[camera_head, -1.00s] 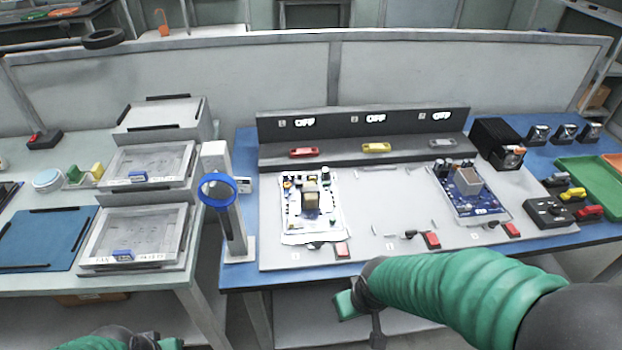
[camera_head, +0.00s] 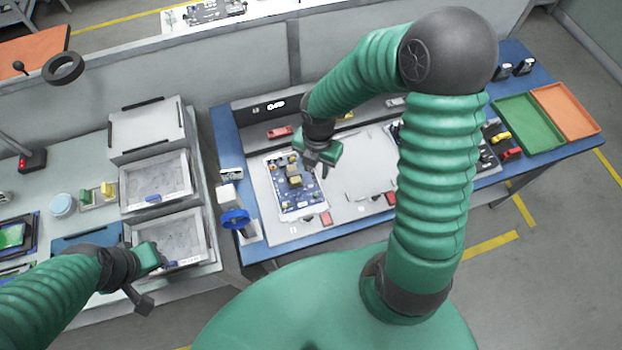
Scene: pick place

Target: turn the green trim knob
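A blue circuit board (camera_head: 290,187) with yellow and dark parts lies on the left place of the grey work panel (camera_head: 283,232). The green trim knob is too small to make out on it. My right gripper (camera_head: 319,163) hangs over the upper right edge of this board, and its fingers are too small to tell whether they are apart or touch the board. My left gripper (camera_head: 150,280) is at the lower left, in front of the lower grey tray, away from the board. Whether it is open is unclear. My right arm hides most of a second board farther right.
A blue ring on a stand (camera_head: 235,219) is just left of the panel. Red (camera_head: 280,132) and other small parts lie on the rear ledge. Two grey trays (camera_head: 158,181) stand at left. Green (camera_head: 531,121) and orange (camera_head: 567,109) trays lie at right.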

